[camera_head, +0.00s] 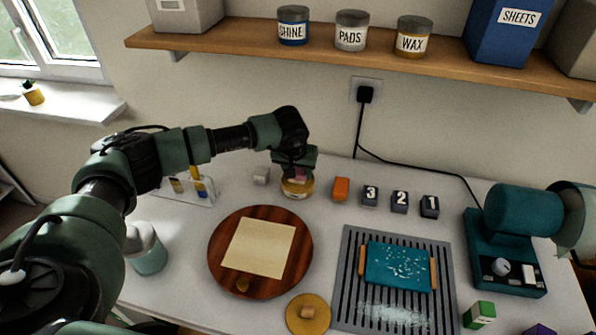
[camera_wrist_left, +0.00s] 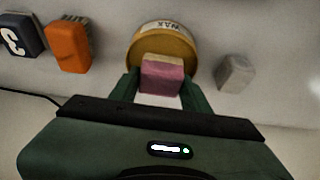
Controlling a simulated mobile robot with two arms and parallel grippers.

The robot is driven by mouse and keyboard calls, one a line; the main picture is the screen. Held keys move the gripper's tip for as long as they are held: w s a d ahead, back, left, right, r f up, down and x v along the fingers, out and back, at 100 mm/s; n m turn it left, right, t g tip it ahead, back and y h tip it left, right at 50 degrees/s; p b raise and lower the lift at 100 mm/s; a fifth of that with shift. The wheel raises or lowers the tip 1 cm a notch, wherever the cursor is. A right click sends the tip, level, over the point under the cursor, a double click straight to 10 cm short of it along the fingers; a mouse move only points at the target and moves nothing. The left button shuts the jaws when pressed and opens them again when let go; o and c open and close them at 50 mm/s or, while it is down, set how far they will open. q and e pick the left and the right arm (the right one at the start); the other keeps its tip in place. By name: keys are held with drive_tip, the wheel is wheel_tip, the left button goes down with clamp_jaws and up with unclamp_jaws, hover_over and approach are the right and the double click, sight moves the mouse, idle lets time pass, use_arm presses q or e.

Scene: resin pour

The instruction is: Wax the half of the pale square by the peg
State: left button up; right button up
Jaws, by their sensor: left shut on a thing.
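The pale square (camera_head: 265,243) lies on a round dark wooden board (camera_head: 226,270). A small brownish peg (camera_head: 243,284) stands on the board just off the square's near edge. I cannot make out wax on the square. My left gripper (camera_head: 298,172) is shut on a pink block (camera_wrist_left: 163,77), pointing down over the wax tin (camera_head: 297,189). In the left wrist view the open yellow tin (camera_wrist_left: 160,40) is marked WAX, and the block overlaps its opening; I cannot tell whether they touch. My right gripper is not in view.
A gold lid with a knob (camera_head: 307,313) lies near the front. An orange block (camera_head: 341,189) and numbered dark blocks (camera_head: 400,202) stand right of the tin. A teal tray (camera_head: 397,267) sits on a slotted grey mat (camera_head: 345,300). A teal machine (camera_head: 505,255) stands right.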

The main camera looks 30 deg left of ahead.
sight(299, 171)
use_arm(q)
drive_tip(key=shift+r+p, duration=1.35)
drive_tip(key=shift+r, duration=1.7)
drive_tip(key=shift+s+d, duration=0.1)
drive_tip(key=shift+d, duration=0.1)
drive_tip(key=s+d+r+m+b, duration=0.1)
drive_tip(key=s+d+r+b, duration=0.1)
drive_tip(key=s+d, duration=0.3)
drive_tip(key=s+d+r+m+h+b, duration=0.1)
drive_tip(key=s+d, duration=0.5)
drive_tip(key=s, duration=0.6)
wheel_tip(299, 171, up, 3)
drive_tip(key=shift+s+d+r+m+b, duration=0.3)
drive_tip(key=shift+m+b, duration=0.2)
drive_tip(key=shift+b, duration=0.7)
